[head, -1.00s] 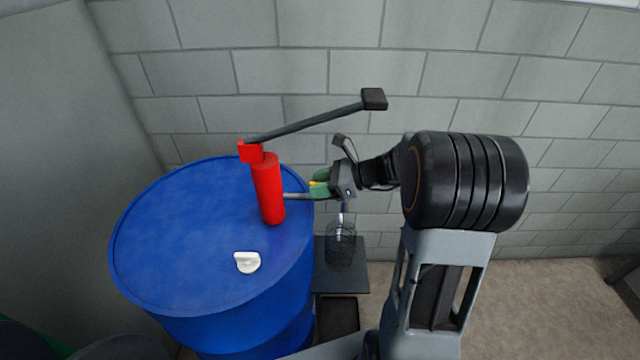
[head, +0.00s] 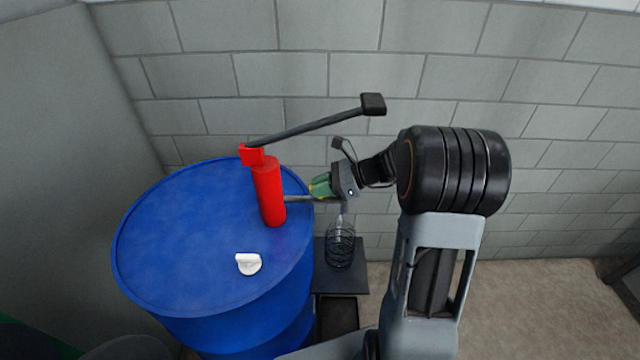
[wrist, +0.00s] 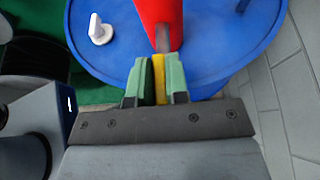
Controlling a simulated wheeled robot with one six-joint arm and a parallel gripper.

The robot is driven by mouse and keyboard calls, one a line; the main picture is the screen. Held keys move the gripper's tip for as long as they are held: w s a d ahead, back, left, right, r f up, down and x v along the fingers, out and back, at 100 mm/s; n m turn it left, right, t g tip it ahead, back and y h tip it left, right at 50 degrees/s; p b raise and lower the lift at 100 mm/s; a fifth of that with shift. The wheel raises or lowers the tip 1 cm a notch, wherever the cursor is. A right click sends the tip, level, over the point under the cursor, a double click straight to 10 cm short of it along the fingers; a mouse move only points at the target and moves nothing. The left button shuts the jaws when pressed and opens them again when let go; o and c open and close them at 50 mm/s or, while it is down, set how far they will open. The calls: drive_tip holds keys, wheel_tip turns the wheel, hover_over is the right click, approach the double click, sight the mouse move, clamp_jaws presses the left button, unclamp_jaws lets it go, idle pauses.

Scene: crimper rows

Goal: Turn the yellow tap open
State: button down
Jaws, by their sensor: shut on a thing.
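The yellow tap (wrist: 158,78) is a narrow yellow piece between the green fingers in the wrist view, at the grey spout (wrist: 162,40) of the red pump (head: 269,192). In the head view the tap is mostly hidden by the fingers. My gripper (head: 319,187) is beside the drum's right rim and is shut on the tap. The wrist view shows a green finger on each side of it (wrist: 159,80). The red pump stands upright on the blue drum (head: 185,240), with a long dark handle (head: 318,123) reaching up to the right.
A white cap (head: 248,264) lies on the drum top. A clear ribbed container (head: 340,248) stands on a dark stand (head: 350,281) below the spout. A grey block wall (head: 560,130) is close behind. Open floor (head: 560,300) is at the right.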

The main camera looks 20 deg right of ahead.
drive_tip(key=c, duration=1.1)
unclamp_jaws()
drive_tip(key=v, duration=1.3)
drive_tip(key=shift+s+d+r, duration=0.15)
drive_tip(key=shift+d, duration=0.2)
